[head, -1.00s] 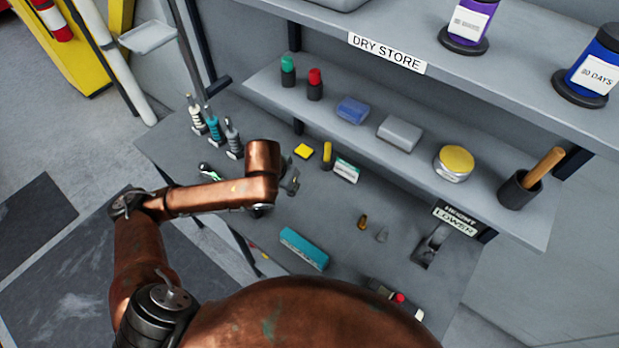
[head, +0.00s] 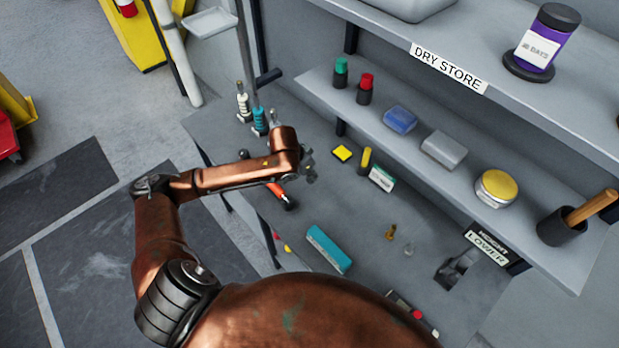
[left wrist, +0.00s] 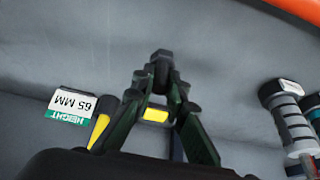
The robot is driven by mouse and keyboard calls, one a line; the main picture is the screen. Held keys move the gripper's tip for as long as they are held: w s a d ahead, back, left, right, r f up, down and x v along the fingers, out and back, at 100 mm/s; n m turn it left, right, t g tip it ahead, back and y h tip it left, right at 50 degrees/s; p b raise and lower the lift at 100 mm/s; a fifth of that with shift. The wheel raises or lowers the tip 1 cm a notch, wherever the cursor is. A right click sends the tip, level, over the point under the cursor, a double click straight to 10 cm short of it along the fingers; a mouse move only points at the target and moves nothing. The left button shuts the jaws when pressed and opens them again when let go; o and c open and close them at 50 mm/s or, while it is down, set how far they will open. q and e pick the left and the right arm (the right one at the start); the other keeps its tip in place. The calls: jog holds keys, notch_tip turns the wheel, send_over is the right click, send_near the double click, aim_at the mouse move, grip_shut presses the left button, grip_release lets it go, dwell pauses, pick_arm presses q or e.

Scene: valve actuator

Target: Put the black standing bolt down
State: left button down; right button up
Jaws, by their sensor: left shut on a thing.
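My left gripper (head: 308,166) is over the left part of the grey bench, seen small in the head view. In the left wrist view its two dark green fingers (left wrist: 161,82) close together at the tips. They are shut on the black bolt (left wrist: 161,62), whose dark head shows at the fingertips. The rest of the bolt is hidden between the fingers, and I cannot tell whether it touches the bench. My right gripper is not in view.
An orange tool (head: 276,189) shows below my arm. A teal box (head: 328,248) lies nearer. Shelves overhang the back.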

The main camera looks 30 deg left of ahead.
pick_arm(q)
jog(key=f, duration=0.4)
jog(key=shift+w+a, duration=0.3)
jog(key=c, duration=1.9)
grip_release()
jog(key=shift+f, duration=0.1)
jog(key=shift+c, duration=0.2)
